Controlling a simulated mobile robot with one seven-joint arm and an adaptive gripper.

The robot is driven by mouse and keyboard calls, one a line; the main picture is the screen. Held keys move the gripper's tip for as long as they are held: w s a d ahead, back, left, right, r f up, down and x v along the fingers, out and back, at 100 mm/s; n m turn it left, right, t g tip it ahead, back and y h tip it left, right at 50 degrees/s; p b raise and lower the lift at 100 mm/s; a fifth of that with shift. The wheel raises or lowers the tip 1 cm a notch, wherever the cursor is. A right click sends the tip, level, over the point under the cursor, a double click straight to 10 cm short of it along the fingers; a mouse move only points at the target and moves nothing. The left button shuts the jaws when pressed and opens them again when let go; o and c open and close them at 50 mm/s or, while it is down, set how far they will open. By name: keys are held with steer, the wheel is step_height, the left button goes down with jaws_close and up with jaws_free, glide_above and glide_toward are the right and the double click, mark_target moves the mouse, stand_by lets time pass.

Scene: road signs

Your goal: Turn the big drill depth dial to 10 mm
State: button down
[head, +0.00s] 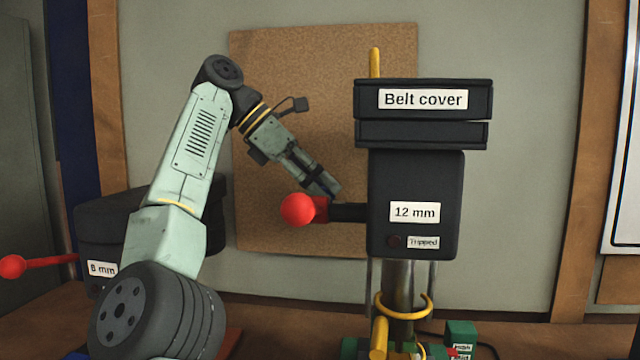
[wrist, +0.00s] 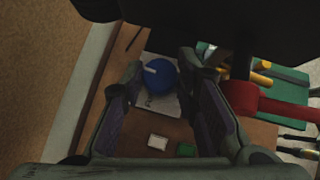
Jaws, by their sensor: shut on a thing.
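The big drill (head: 415,175) stands right of centre in the head view, with a "12 mm" label on its dark head. In the wrist view a round blue dial (wrist: 160,78) with a white pointer mark sits before a pale grey plate (wrist: 172,107). The pointer lies toward the dial's upper left; scale figures are too small to read. My gripper (head: 330,188) reaches down beside the drill head's left side, behind the red lever knob. In the wrist view my gripper (wrist: 163,68) has its fingers on either side of the dial, shut on it. The dial is not visible in the head view.
The red-knobbed lever (head: 300,209) sticks out left from the drill head, close to my gripper. A smaller "8 mm" drill (head: 100,220) stands partly behind my arm. A yellow ring (head: 404,314) surrounds the big drill's column. A cork board (head: 300,80) hangs behind.

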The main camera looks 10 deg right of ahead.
stand_by(0.4)
steer(key=c, duration=1.3)
jaws_free()
